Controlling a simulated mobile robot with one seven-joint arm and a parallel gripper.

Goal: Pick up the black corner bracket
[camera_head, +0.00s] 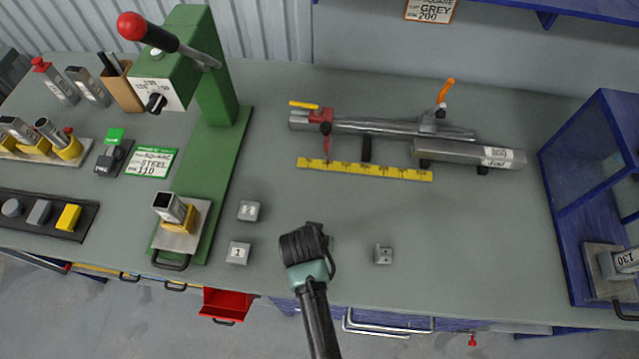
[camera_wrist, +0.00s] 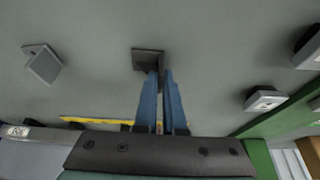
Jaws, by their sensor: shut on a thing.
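The black corner bracket (camera_wrist: 147,58) shows in the wrist view as a dark flat plate at the tips of my blue fingers. My gripper (camera_wrist: 161,76) is shut on it, and the part between the fingers is mostly hidden. I cannot tell whether the bracket rests on the table or is just above it. In the head view my gripper (camera_head: 308,246) is over the front middle of the table, and its own dark body hides the fingers and the bracket.
A grey bracket (camera_head: 383,254) lies to the right; it also shows in the wrist view (camera_wrist: 42,64). Two grey numbered blocks (camera_head: 248,211) (camera_head: 238,252) lie left, beside the green press (camera_head: 215,150). A yellow ruler (camera_head: 365,169) and clamped bar (camera_head: 470,152) lie behind. A blue rack (camera_head: 590,160) stands right.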

